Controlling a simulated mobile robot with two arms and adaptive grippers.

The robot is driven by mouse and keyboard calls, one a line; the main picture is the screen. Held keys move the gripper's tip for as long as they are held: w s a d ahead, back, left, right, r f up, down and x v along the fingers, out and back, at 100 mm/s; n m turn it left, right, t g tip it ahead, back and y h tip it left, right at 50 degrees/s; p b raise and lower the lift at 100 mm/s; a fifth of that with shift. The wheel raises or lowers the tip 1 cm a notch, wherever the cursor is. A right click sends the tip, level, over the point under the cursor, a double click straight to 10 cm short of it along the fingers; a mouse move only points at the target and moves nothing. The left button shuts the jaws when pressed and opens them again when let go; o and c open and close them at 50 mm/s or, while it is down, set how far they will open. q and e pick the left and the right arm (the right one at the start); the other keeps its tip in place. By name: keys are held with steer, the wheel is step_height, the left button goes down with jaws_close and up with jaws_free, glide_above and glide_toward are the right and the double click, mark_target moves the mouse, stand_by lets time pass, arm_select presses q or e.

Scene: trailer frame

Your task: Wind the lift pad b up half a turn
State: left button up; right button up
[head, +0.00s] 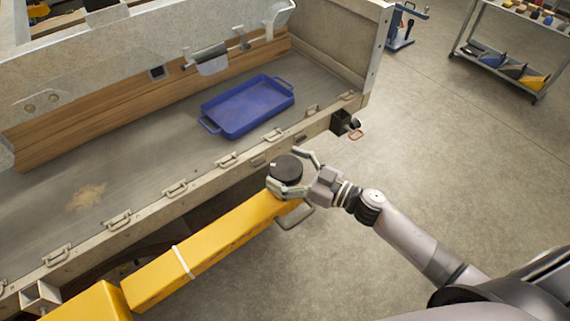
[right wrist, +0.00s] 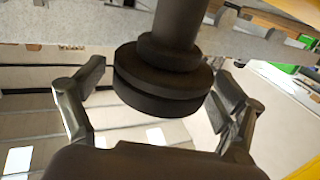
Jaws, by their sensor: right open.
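The lift pad (head: 287,165), a round black disc, sits at the outer end of a yellow lift arm (head: 215,244) beside the trailer frame. Whether it is marked b cannot be read. In the right wrist view the dark pad (right wrist: 163,88) has stacked discs and a thick stem. My right gripper (head: 284,169) is open, with one finger on each side of the pad. In the right wrist view gaps show between the pad and both fingers (right wrist: 160,78). My left gripper is not in view.
The trailer's side rail (head: 175,189) with several metal loops runs close behind the pad. A blue tray (head: 248,106) lies on the trailer bed. A grey metal loop (head: 294,217) hangs by the arm's end. The concrete floor (head: 440,150) at right is open, with a cart (head: 505,55) farther back.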

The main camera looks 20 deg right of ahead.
steer(key=shift+c, duration=0.2)
steer(key=c, duration=1.1)
steer(key=shift+c, duration=0.2)
steer(key=shift+w+y, duration=0.1)
steer(key=shift+y, duration=0.2)
steer(key=n+g+y, duration=0.1)
steer(key=n+g, duration=0.1)
steer(key=shift+f+g+y+b, duration=0.1)
steer(key=shift+g+y+b, duration=0.2)
steer(key=shift+y, duration=0.1)
steer(key=shift+f+n+g+y+b, duration=0.1)
steer(key=shift+n+g+y+b, duration=0.55)
steer(key=shift+n+g, duration=0.3)
steer(key=n+g+y+b, duration=0.1)
steer(key=n+g+b, duration=0.1)
steer(key=n+g+y+b, duration=0.1)
steer(key=g+b, duration=0.1)
steer(key=g, duration=0.1)
steer(key=shift+f+n+g, duration=0.1)
steer(key=shift+n+g, duration=0.25)
steer(key=shift+a+n+g+b, duration=0.1)
steer(key=shift+n+g+b, duration=0.9)
steer(key=shift+g+b, duration=0.5)
steer(key=shift+s, duration=0.2)
